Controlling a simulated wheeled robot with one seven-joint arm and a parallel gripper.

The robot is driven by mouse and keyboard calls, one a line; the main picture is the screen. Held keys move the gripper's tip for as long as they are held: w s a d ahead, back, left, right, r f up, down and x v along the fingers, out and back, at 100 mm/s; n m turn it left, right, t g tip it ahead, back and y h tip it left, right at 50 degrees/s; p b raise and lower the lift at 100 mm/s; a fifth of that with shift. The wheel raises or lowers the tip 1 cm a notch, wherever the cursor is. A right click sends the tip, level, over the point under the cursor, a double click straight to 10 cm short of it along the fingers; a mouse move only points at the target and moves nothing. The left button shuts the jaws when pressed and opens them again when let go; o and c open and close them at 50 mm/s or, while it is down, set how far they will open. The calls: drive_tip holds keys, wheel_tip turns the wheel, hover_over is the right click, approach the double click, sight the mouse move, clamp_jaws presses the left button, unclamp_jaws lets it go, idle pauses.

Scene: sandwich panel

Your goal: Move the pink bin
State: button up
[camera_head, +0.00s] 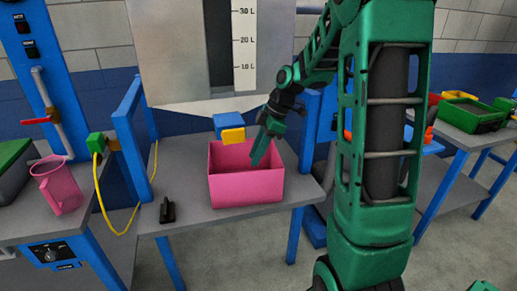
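The pink bin (245,190) stands upright on the grey table (190,228), with its open top facing up. My gripper (262,152) reaches down from the upper right over the bin, with its green tip inside the outline of the bin's opening. Whether it touches the bin's back wall or hangs inside the bin cannot be told. The gap between its fingers cannot be made out, and nothing is clearly held. The bin's floor is hidden by its front wall.
A blue and yellow block-shaped part (231,129) sits just behind the bin, below a white tank (180,60). A small black object (167,211) lies on the table's left. A pink jug (58,187) stands on the left bench. A yellow cable (104,200) hangs between.

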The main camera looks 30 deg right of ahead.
sight(247, 173)
drive_tip(key=x, duration=0.8)
drive_tip(key=shift+f, duration=0.1)
clamp_jaws()
